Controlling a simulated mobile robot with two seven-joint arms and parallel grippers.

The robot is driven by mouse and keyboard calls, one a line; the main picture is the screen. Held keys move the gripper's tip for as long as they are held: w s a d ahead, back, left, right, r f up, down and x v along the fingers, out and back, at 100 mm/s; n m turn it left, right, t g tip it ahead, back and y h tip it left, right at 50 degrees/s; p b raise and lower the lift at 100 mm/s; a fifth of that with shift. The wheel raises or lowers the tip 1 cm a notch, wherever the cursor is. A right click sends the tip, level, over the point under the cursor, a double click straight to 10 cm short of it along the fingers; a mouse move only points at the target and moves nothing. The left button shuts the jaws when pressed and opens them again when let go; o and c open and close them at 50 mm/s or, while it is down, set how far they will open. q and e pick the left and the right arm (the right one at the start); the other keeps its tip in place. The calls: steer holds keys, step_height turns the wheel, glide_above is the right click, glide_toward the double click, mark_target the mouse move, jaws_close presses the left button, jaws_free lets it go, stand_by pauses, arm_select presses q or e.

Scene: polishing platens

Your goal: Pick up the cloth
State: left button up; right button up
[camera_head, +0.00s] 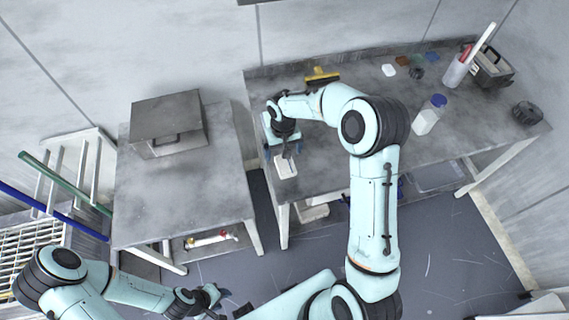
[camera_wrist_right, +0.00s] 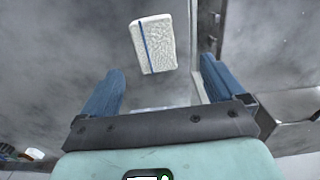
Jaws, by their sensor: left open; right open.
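The cloth (camera_head: 286,167) is a small white folded rectangle on the right-hand grey table, near its front left corner. In the right wrist view the cloth (camera_wrist_right: 153,43) shows a rough texture and a blue stripe, and lies beyond the fingertips, roughly between their lines. My right gripper (camera_head: 283,148) is just behind the cloth, with its blue fingers (camera_wrist_right: 161,70) apart and nothing between them. Its height above the table is hard to tell. My left gripper (camera_head: 207,297) is open at the bottom of the head view, low and away from the tables.
A yellow-and-black tool (camera_head: 322,77), a white block (camera_head: 388,70), a blue-capped bottle (camera_head: 428,115), a cup with brushes (camera_head: 456,70), a dark toolbox (camera_head: 490,66) and a black object (camera_head: 527,113) stand on the right table. A metal box (camera_head: 168,125) sits on the left table, whose front is clear.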

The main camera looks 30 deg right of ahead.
mark_target(285, 163)
step_height(285, 163, down, 3)
steer(key=shift+w+f, duration=0.1)
steer(key=shift+s+d+f+p, duration=0.1)
steer(key=shift+d+f+p, duration=0.1)
steer(key=shift+f, duration=1.15)
steer(key=shift+s+d+f+p, duration=0.1)
steer(key=shift+d+f, duration=0.05)
steer(key=shift+f, duration=1.15)
steer(key=c, duration=1)
